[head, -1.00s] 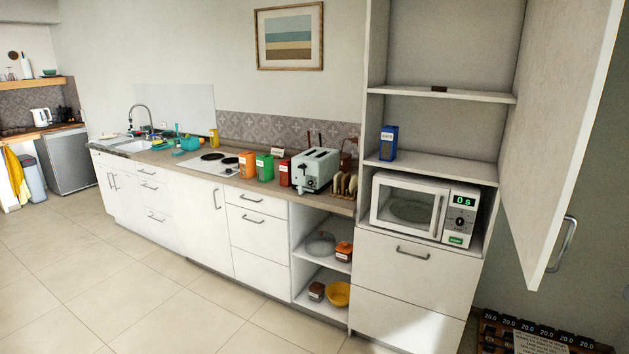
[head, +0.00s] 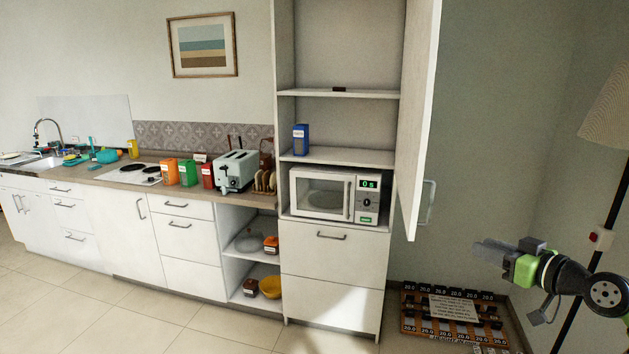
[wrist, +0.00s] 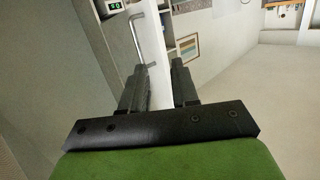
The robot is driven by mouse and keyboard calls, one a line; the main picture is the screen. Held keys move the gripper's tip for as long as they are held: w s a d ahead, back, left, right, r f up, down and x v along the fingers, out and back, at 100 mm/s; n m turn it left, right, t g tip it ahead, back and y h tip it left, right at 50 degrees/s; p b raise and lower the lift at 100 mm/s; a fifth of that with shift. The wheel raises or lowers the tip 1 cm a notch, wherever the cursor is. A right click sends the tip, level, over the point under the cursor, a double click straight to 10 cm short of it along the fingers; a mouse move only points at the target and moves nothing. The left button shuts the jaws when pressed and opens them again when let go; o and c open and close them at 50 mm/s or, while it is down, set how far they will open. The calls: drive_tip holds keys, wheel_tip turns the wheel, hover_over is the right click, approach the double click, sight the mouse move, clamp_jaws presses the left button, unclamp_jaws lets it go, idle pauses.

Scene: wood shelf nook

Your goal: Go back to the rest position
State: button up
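My gripper (head: 484,249) is at the right of the head view, with a green body and grey fingers pointing left. It is in free air, above and to the right of the weight rack and apart from the cabinet. In the wrist view my gripper (wrist: 160,80) shows two dark fingers spread apart with nothing between them. The tall cabinet's open door (head: 419,120) stands to the left of my gripper, and its handle (head: 428,202) faces my side.
The tall cabinet holds a microwave (head: 320,194) and a blue box (head: 300,140). A weight rack (head: 408,318) lies on the floor below my gripper. A floor lamp (head: 606,115) stands at the right edge. The floor (head: 120,315) at left is clear.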

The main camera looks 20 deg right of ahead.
drive_tip(key=w+a+g+y, duration=0.1)
drive_tip(key=w+a+g, duration=0.1)
drive_tip(key=w+a, duration=0.35)
drive_tip(key=w+a+g, duration=0.2)
drive_tip(key=w+a, duration=0.1)
drive_tip(key=a, duration=0.6)
drive_tip(key=s+a+f+n+g, duration=0.1)
drive_tip(key=a+f+g, duration=0.15)
drive_tip(key=a, duration=1.15)
drive_tip(key=s+a+f+g+h, duration=0.2)
drive_tip(key=s+a+f+g, duration=0.1)
drive_tip(key=s+a, duration=1.05)
drive_tip(key=s+d+f+m, duration=0.1)
drive_tip(key=s+f, duration=0.2)
drive_tip(key=s, duration=0.6)
drive_tip(key=shift+s+d+f+g, duration=0.3)
drive_tip(key=shift+d+f+g, duration=0.05)
drive_tip(key=shift+f+g, duration=0.1)
